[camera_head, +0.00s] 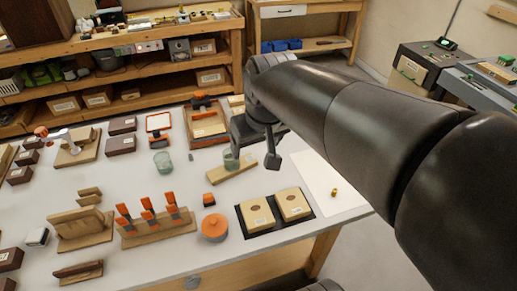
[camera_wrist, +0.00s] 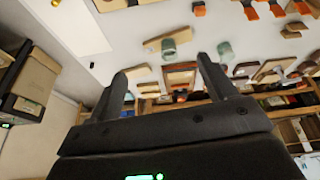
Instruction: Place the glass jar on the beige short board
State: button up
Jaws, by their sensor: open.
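A beige short board (camera_head: 240,174) lies on the white table near the middle in the head view. A greenish clear glass jar (camera_head: 231,161) is upright at this board and appears to stand on it; my gripper partly hides it. In the wrist view, the jar (camera_wrist: 168,49) overlaps the board (camera_wrist: 153,42). A second similar glass (camera_head: 162,161) stands to the left, apart from the board; it also shows in the wrist view (camera_wrist: 225,50). My gripper (camera_head: 255,159) is open and empty, with its fingers spread and apart from the jar in the wrist view.
Wooden blocks with orange clamps (camera_head: 150,218), an orange round container (camera_head: 214,227) and two beige boxes (camera_head: 275,211) on a black mat stand nearer the front. A white sheet (camera_head: 318,180) lies at right. Dark boxes and a red-framed piece (camera_head: 158,123) stand farther back.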

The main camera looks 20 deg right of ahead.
jog(key=s+m+t, duration=0.1)
jog(key=s, duration=0.7)
jog(key=shift+s+d+f, duration=0.15)
jog(key=shift+s+f, duration=0.2)
jog(key=shift+f, duration=0.1)
